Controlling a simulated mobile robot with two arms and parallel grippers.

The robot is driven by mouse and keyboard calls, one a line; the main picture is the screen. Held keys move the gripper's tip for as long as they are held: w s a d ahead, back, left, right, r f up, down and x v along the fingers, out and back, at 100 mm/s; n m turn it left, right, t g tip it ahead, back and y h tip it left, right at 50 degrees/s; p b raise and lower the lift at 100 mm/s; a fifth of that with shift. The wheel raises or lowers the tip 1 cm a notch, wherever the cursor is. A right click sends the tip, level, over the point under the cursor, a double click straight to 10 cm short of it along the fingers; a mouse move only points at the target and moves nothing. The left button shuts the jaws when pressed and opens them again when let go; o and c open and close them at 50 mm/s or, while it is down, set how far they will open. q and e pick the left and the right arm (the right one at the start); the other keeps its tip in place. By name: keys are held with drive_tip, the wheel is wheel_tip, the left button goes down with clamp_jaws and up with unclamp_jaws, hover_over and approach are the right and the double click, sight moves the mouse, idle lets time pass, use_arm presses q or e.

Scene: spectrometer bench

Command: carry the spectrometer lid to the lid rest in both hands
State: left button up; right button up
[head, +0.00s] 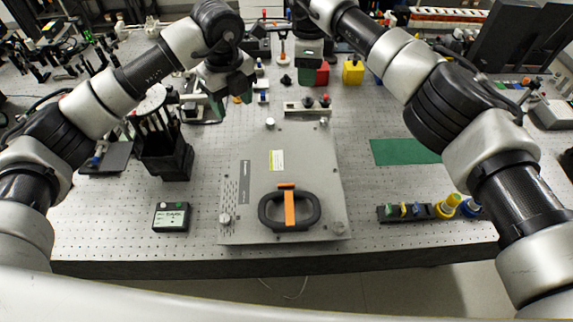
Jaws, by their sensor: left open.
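The spectrometer lid (305,165) looks like a flat grey panel in the middle of the bench, with a yellow label and small knobs at its corners. A black loop handle with an orange strap (290,210) is at its near end. My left gripper (232,94) is open above the bench, beyond and left of the lid's far end. My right gripper (309,62) is beyond the lid's far end; its fingers are too small to read. Both are apart from the lid. I cannot tell which thing is the lid rest; a flat green mat (405,151) lies right of the lid.
A black holder (165,158) stands left of the lid, with a small dark box (171,217) nearer. A black rack with coloured knobs (408,213) is at the right front. Red (322,75) and yellow (352,72) blocks stand behind. Bare perforated bench lies around the green mat.

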wheel_tip(320, 180, up, 12)
drive_tip(key=shift+s+a+f, duration=0.15)
drive_tip(key=shift+s+f, duration=0.05)
drive_tip(key=shift+s, duration=0.1)
drive_tip(key=shift+s, duration=0.1)
idle(0.5)
